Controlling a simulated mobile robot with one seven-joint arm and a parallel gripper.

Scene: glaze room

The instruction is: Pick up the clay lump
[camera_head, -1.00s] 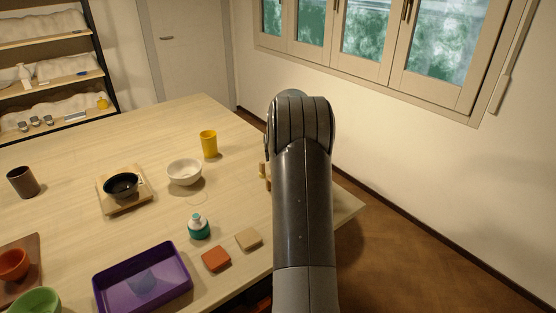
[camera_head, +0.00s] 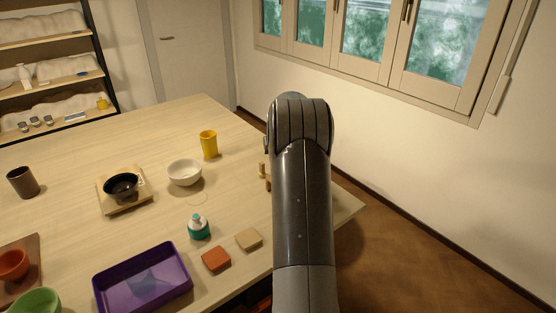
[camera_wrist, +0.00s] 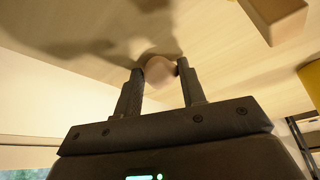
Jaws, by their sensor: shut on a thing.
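The clay lump (camera_wrist: 159,69) is a small, rounded, pale brownish piece in the wrist view. My gripper (camera_wrist: 159,75) is shut on it, with one dark finger on each side. The table surface fills the picture behind the lump; I cannot tell whether the lump touches it. In the head view my own arm hides the gripper and the lump.
In the head view, small wooden pieces (camera_head: 263,172) stand just left of my arm.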

